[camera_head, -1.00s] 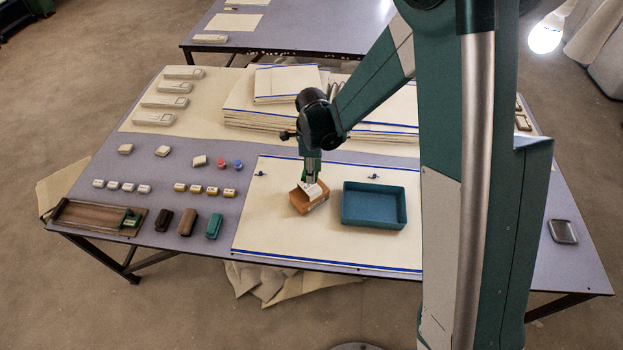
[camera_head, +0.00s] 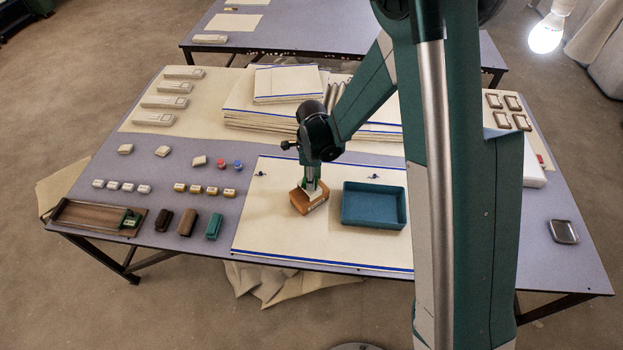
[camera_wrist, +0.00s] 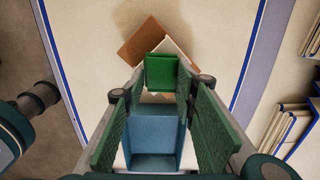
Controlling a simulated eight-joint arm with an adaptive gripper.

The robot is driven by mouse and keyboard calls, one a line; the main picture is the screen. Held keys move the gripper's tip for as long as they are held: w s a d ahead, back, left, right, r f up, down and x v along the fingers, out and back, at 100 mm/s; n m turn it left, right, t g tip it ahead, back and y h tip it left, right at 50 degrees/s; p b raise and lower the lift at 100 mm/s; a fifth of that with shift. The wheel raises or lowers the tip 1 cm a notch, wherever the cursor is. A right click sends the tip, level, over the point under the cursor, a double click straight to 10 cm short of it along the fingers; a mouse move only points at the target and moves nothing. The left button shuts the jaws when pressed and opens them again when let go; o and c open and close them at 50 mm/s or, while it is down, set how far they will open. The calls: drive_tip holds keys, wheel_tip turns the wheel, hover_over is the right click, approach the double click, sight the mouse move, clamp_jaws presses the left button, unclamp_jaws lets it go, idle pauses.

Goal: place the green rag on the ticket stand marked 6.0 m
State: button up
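A brown block with a pale face, apparently the ticket stand (camera_head: 308,205), sits on the cream board left of the teal tray. Its marking cannot be read in the head view. In the wrist view the stand (camera_wrist: 140,42) shows just beyond my fingertips. My gripper (camera_head: 312,188) points down directly over the stand. In the wrist view a bright green square piece, apparently the green rag (camera_wrist: 160,72), sits between the fingertips of my gripper (camera_wrist: 161,84), which look closed on its sides. Whether the rag touches the stand is hidden.
A teal tray (camera_head: 373,206) stands close right of the stand. Dark, brown and green blocks (camera_head: 187,223) and a wooden tray (camera_head: 80,215) lie at left. Stacked cream boards (camera_head: 270,112) rise behind. The cream board (camera_head: 258,225) is clear left of the stand.

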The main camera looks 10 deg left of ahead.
drive_tip(key=shift+f, duration=0.1)
drive_tip(key=o, duration=0.6)
drive_tip(key=shift+o, duration=0.2)
wheel_tip(320, 180, up, 12)
idle(1.0)
idle(0.6)
drive_tip(key=shift+d+r, duration=0.1)
drive_tip(key=shift+r, duration=0.15)
